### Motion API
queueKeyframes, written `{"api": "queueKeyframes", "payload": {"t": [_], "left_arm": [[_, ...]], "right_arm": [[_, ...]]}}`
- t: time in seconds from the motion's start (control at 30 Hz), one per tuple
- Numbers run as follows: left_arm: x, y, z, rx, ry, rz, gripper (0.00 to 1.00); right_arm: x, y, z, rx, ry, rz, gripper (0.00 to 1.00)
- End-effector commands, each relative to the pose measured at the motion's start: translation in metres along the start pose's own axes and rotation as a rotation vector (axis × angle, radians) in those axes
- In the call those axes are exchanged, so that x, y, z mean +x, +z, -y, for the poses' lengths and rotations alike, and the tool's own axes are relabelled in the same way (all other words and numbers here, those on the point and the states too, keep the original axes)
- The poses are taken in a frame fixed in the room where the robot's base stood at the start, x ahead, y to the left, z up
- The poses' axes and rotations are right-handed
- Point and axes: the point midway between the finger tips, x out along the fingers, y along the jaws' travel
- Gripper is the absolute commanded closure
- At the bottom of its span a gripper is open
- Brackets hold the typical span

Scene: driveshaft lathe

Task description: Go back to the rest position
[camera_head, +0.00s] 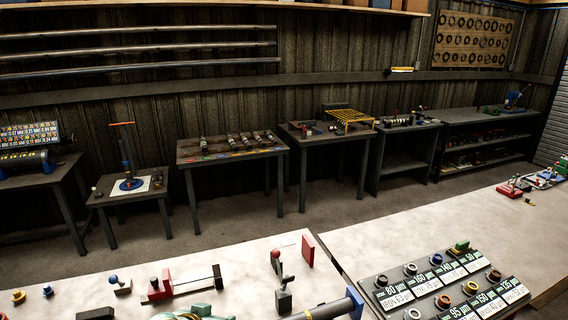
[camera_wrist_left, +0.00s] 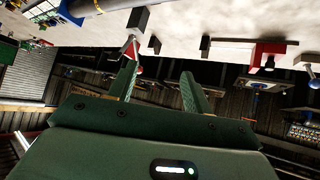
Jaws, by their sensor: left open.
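My right gripper is in no view.
The near light bench (camera_head: 230,262) carries a red vise-like fixture (camera_head: 162,285), a grey stand (camera_head: 283,298) and a dark cylinder (camera_head: 338,306). A labelled ring board (camera_head: 465,270) lies right. Several dark tables, including one with shafts (camera_head: 228,152), stand along the wall beyond open floor.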

Motion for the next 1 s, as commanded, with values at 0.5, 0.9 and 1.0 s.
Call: {"api": "queueKeyframes", "payload": {"t": [0.5,0.9,1.0], "left_arm": [[-0.116,0.106,0.032,0.399,-0.279,0.2,0.5],[-0.235,0.148,0.066,0.636,-0.506,0.411,0.5],[-0.214,0.169,0.067,0.64,-0.487,0.432,0.5]], "right_arm": [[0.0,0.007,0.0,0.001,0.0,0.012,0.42],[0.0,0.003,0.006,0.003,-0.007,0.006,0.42],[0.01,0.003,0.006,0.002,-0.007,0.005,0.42]]}}
